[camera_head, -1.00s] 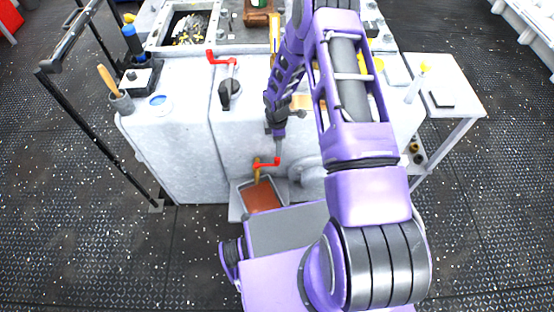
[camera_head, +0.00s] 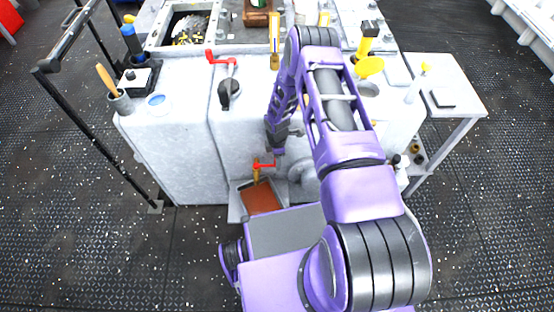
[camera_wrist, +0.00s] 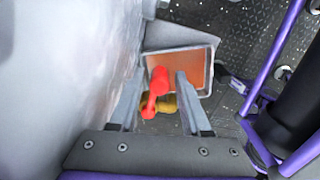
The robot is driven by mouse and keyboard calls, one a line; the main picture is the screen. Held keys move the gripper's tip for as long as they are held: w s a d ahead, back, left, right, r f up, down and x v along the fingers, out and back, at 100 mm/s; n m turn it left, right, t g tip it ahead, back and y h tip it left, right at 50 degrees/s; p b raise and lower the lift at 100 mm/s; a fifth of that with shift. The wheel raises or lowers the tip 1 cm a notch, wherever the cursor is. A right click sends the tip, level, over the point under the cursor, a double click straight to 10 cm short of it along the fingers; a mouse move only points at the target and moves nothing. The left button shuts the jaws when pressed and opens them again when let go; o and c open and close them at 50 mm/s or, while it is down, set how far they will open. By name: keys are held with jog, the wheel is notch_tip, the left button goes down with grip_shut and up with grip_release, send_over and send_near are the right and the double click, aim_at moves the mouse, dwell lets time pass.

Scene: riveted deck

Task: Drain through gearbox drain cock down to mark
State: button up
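The drain cock has a brass body (camera_head: 256,175) and a red lever handle (camera_head: 264,165), low on the front of the pale grey gearbox housing (camera_head: 180,150). In the wrist view the red handle (camera_wrist: 157,88) lies between the fingers of my gripper (camera_wrist: 159,78), with gaps visible on both sides. My gripper (camera_head: 279,150) is open, close by the handle's right end in the head view. A tray of reddish-brown liquid (camera_head: 262,198) sits below the cock. No falling stream can be made out. A yellow-framed gauge strip (camera_head: 275,42) stands above; its level and mark are too small to read.
A second red crank (camera_head: 221,58) is on the housing top, left of my arm. A black rail (camera_head: 95,125) runs along the left. A side table (camera_head: 448,88) is at the right. The deck at both sides is clear.

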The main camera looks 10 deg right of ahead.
grip_shut()
dwell(1.2)
